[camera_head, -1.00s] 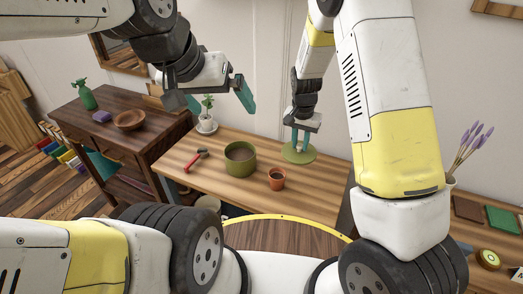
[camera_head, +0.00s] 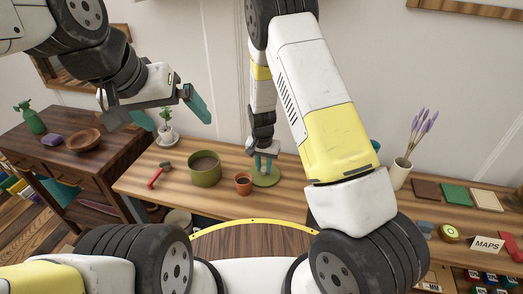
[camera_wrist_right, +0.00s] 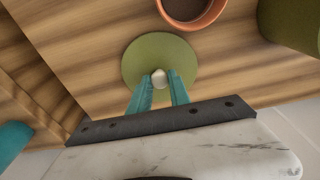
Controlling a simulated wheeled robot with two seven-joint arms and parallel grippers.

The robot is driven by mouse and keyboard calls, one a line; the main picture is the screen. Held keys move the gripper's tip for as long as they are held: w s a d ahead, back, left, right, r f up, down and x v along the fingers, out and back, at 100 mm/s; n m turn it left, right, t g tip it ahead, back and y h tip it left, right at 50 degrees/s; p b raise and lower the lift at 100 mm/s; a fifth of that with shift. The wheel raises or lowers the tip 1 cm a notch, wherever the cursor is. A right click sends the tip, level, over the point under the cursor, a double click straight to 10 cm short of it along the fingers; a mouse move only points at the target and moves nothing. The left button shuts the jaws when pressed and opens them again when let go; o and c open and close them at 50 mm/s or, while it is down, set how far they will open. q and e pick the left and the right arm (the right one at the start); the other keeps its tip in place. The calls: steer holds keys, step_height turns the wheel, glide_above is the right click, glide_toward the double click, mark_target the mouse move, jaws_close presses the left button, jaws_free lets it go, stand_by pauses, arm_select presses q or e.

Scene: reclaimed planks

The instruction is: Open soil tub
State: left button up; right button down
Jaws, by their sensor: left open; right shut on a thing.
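The green soil tub (camera_head: 205,179) stands uncovered on the plank table, with dark soil (camera_head: 204,161) inside. Its wall shows at the top right of the right wrist view (camera_wrist_right: 292,22). The round green lid (camera_head: 272,181) is to the right of the tub, flat, at or just above the tabletop; I cannot tell if it touches. My right gripper (camera_head: 262,163) is shut on the lid's pale knob (camera_wrist_right: 160,78), seen between its teal fingers. My left gripper (camera_head: 156,112) is open and empty, raised above and left of the tub.
A terracotta pot (camera_head: 243,185) stands between tub and lid. A red-handled tool (camera_head: 159,174) lies left of the tub, with a potted plant (camera_head: 167,135) behind. A lavender vase (camera_head: 399,174) stands further right. The tabletop left of the tool is bare.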

steer(key=c, duration=1.2)
jaws_free()
steer(key=shift+f, duration=0.1)
step_height(320, 180, up, 12)
steer(key=s, duration=0.1)
step_height(320, 180, up, 10)
steer(key=y, duration=0.2)
glide_above(263, 177)
steer(key=s+d, duration=0.3)
steer(key=s+d+r+n+t, duration=0.2)
steer(key=s+d+r, duration=0.1)
steer(key=s+r, duration=0.5)
steer(key=s+d+r+n+t, duration=0.2)
steer(key=s+d+r, duration=0.2)
steer(key=s+r, duration=0.4)
steer(key=s, duration=0.4)
steer(key=shift+s+r+t+y, duration=0.15)
steer(key=shift+s+t+y, duration=0.15)
steer(key=shift+s+t, duration=0.1)
